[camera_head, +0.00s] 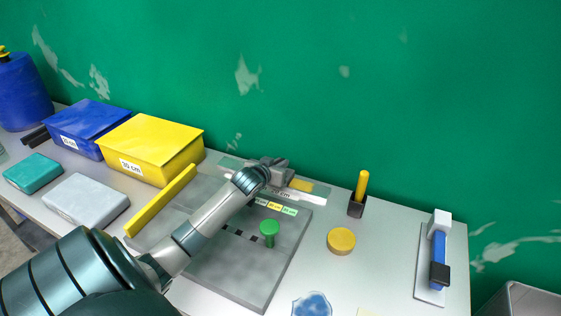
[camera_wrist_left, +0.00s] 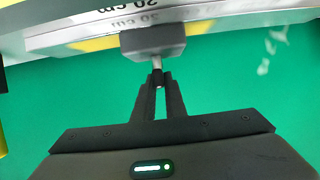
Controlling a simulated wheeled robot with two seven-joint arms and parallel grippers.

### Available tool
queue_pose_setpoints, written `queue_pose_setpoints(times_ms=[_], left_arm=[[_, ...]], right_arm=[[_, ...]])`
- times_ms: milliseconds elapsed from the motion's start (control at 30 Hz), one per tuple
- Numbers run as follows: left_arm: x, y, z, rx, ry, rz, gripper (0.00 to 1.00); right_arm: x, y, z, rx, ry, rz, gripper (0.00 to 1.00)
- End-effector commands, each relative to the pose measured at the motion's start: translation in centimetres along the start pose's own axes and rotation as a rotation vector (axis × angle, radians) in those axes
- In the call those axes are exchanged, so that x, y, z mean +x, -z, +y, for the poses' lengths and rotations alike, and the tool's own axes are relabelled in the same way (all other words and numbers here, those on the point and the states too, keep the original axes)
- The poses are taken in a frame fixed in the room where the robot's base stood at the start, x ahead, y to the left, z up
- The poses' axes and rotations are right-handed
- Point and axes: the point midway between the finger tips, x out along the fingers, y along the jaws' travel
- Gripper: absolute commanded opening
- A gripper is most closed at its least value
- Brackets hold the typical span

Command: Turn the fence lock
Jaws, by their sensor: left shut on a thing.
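My left gripper (camera_head: 272,166) reaches over the grey board (camera_head: 230,270) to the fence (camera_head: 312,191) along its back edge. In the left wrist view, the fingertips (camera_wrist_left: 157,79) are shut on the thin metal stem of the fence lock (camera_wrist_left: 153,66). The stem sticks out of a dark grey block (camera_wrist_left: 153,41) on the fence. In the head view my gripper and arm hide most of the lock. The fence carries a scale with centimetre lettering (camera_wrist_left: 97,22). My right gripper is not in view.
A yellow bar (camera_head: 160,200) lies on the board's left side, and a green knob (camera_head: 269,229) stands on it. Yellow (camera_head: 165,133) and blue (camera_head: 90,115) boxes stand at the back left. A yellow disc (camera_head: 341,240) and a pen holder (camera_head: 357,206) sit to the right.

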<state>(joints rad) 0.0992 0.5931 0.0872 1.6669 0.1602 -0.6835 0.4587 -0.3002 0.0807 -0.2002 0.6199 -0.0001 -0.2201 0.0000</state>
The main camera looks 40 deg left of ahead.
Motion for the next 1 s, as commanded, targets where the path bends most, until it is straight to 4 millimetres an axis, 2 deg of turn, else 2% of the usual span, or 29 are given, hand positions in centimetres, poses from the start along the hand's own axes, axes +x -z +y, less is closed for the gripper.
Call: queue_pose_setpoints(times_ms=[267,300,367,767,1000], left_arm=[[0.0,0.0,0.0,0.001,-0.003,0.002,0.0],[0.0,0.0,0.0,0.001,-0.003,0.002,0.18],[0.0,0.0,0.0,0.001,-0.003,0.002,0.3],[-0.2,-0.1,0.0,0.0,-0.003,0.001,0.3],[-1.7,-0.1,0.0,0.001,-0.004,0.001,0.3]], right_arm=[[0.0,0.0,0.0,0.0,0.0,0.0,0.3],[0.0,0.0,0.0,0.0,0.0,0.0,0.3],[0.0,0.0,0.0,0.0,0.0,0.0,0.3],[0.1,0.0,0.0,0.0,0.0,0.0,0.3],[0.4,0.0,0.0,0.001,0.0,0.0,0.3]])
